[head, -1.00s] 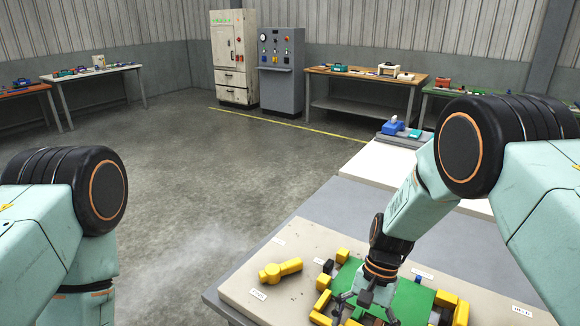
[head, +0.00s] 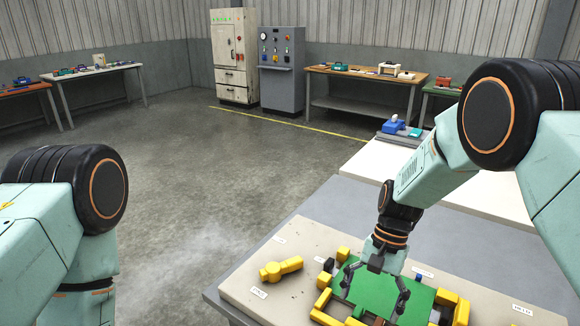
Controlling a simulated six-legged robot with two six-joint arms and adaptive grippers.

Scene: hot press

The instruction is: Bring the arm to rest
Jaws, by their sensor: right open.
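My right gripper (head: 374,288) is open over the green plate (head: 376,288), its dark fingers spread apart and no object seen between them. The green plate sits among yellow blocks (head: 445,297) on a beige board on the table. My right arm comes in from the right and reaches down to it. I cannot tell whether the fingertips touch the plate. My left arm shows at the left edge, but its gripper is outside the picture.
A yellow handled part (head: 281,269) lies on the beige board (head: 245,285), left of the plate. The floor at left is clear.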

